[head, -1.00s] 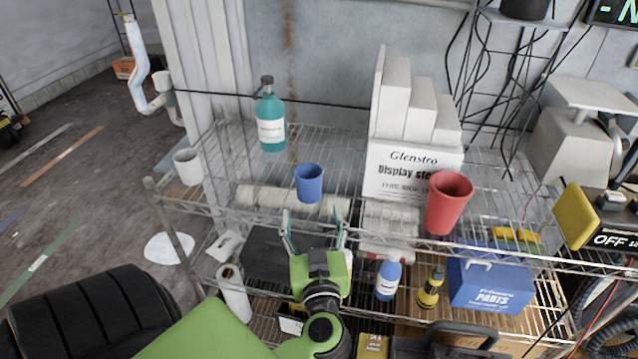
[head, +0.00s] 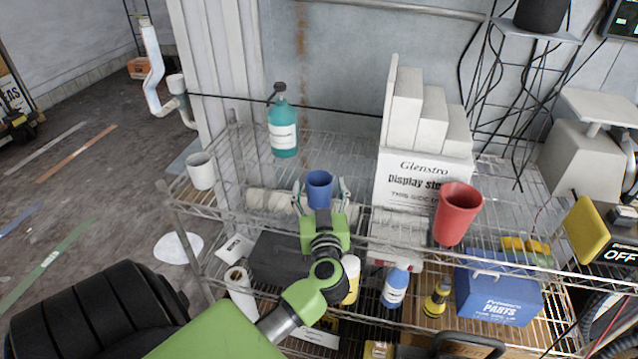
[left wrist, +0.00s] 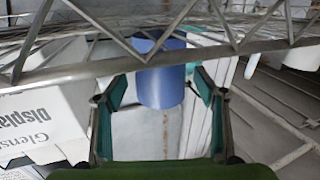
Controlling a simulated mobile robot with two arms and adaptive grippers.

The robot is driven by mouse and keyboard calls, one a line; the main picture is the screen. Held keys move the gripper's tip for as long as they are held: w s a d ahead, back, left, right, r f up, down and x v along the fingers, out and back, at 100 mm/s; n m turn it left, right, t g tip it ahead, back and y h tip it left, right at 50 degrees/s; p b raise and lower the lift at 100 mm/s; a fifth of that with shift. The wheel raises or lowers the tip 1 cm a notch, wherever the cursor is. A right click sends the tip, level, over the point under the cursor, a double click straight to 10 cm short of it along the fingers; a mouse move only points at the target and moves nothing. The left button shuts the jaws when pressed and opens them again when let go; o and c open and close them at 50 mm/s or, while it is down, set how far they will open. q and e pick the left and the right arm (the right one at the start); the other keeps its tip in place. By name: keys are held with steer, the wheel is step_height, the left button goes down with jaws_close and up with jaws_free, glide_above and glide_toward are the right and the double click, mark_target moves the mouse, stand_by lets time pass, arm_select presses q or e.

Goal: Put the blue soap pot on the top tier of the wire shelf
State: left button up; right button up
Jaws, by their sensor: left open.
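The blue soap pot (head: 319,188) stands upright on the top tier of the wire shelf (head: 350,140). My left gripper (head: 320,192) is open, with its fingers on either side of the pot in the head view. In the left wrist view the pot (left wrist: 161,72) is ahead between the open fingers (left wrist: 158,100), near their tips, with a gap on both sides. A wire truss of the shelf crosses the top of that view, in front of the pot. My right gripper is not in view.
On the top tier stand a white cup (head: 200,172), a teal bottle (head: 283,128), a white display box (head: 408,175) and a red cup (head: 457,214). The lower tier holds a blue parts box (head: 498,297) and bottles. Bare wire lies between teal bottle and display box.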

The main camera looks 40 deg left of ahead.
mark_target(320, 180)
arm_select(q)
steer(key=c, duration=1.3)
steer(key=shift+r, duration=0.15)
steer(key=shift+r, duration=0.3)
step_height(320, 180, up, 2)
steer(key=shift+r+p, duration=0.1)
steer(key=shift+p, duration=0.3)
steer(key=s+d+r, duration=0.9)
steer(key=s+r, duration=0.1)
steer(key=s, duration=0.1)
steer(key=s+d+f+m+t+h, duration=0.2)
steer(key=d+f+m+t+h, duration=0.1)
steer(key=d+h, duration=0.3)
steer(key=s+d+f+m+t+h, duration=0.2)
steer(key=d+f+m+h, duration=0.4)
steer(key=d, duration=0.4)
steer(key=shift+d+t+h+p, duration=0.3)
steer(key=shift+t+h+p, duration=0.1)
steer(key=shift+h, duration=0.2)
